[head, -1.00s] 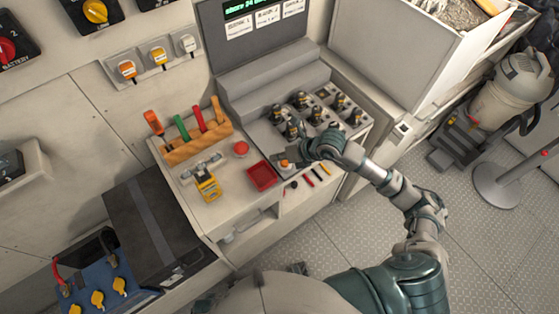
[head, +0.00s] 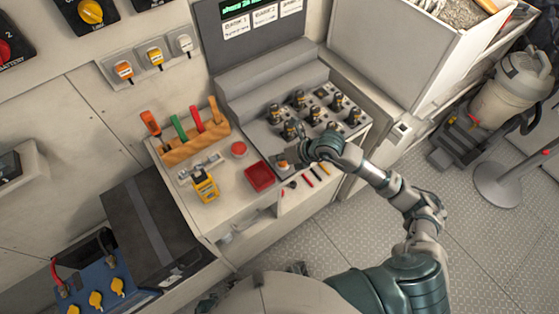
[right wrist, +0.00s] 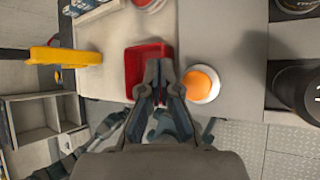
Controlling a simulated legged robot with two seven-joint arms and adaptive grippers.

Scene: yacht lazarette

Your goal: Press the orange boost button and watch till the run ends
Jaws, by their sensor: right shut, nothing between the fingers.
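The orange boost button (head: 283,165) sits in a pale round collar on the grey console's front left corner, partly behind my gripper in the head view. In the right wrist view the orange button (right wrist: 201,84) shows whole, just right of my fingers. My right gripper (head: 296,158) is shut and empty, close beside the button. In the wrist view its fingertips (right wrist: 160,66) overlap the red tray; I cannot tell their height or whether they touch anything. The display (head: 249,14) carries green text, cut by the top edge and too blurred to read. My left gripper is not in view.
Several black knobs or plugs (head: 299,99) stand behind my gripper. A wooden rack (head: 195,147) holds handled tools.

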